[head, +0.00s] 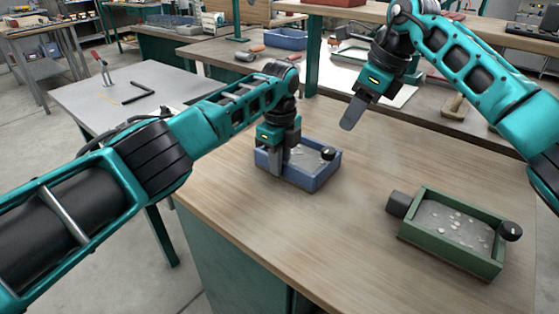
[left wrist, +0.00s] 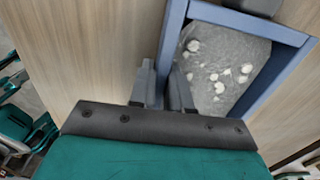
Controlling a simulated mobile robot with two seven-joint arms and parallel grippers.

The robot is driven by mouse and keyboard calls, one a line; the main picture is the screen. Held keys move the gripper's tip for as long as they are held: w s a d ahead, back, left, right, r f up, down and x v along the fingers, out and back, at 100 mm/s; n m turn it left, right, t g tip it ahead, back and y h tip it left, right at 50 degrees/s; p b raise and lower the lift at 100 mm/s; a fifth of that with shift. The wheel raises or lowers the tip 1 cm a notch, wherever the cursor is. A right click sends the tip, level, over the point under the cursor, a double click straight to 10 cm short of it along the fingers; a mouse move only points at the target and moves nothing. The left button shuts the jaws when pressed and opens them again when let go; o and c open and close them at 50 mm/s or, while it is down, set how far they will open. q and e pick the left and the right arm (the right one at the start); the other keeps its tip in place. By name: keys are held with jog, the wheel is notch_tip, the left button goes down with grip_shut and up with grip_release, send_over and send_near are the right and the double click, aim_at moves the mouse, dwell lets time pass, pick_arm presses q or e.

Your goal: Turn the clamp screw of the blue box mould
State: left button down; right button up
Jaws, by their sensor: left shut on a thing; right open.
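The blue box mould (head: 300,182) stands on the wooden bench, holding a grey fill with pale lumps. Its black clamp screw knob (head: 328,153) sticks out at the right end. My left gripper (head: 278,165) is at the mould's left end, shut on its wall. In the left wrist view the mould (left wrist: 279,80) lies at the upper right, with its near wall between the two fingers (left wrist: 162,88). A dark part of the mould (left wrist: 255,5) shows at the top edge. My right gripper (head: 352,112) is open and empty, above the bench to the upper right of the blue mould.
A green box mould (head: 450,250) with a similar fill stands at the right, with a black knob (head: 510,231) and a dark block (head: 399,204) at its ends. The bench top (head: 340,225) between the moulds is clear. A grey side table (head: 85,100) stands to the left.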

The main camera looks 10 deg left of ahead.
aim_at(329, 150)
jog(key=o, duration=0.3)
jog(key=shift+r, duration=0.1)
jog(key=n, duration=0.3)
jog(key=r+n, duration=0.1)
jog(key=n, duration=0.1)
jog(key=shift+s+a+t+h, duration=0.2)
jog(key=shift+a+t+h, duration=0.1)
jog(key=shift+t, duration=0.1)
jog(key=a+f+n, duration=0.1)
jog(key=f+n, duration=0.2)
jog(key=n, duration=0.3)
jog(key=w+a+f+n+t+h, duration=0.1)
jog(key=f+n, duration=0.2)
jog(key=n, duration=0.4)
jog(key=a+f+n+t+h, duration=0.1)
jog(key=f+n, duration=0.3)
jog(key=n, duration=0.2)
jog(key=shift+w+f+n, duration=0.1)
jog(key=shift+w+n, duration=0.05)
jog(key=shift+n, duration=0.25)
jog(key=c, duration=1)
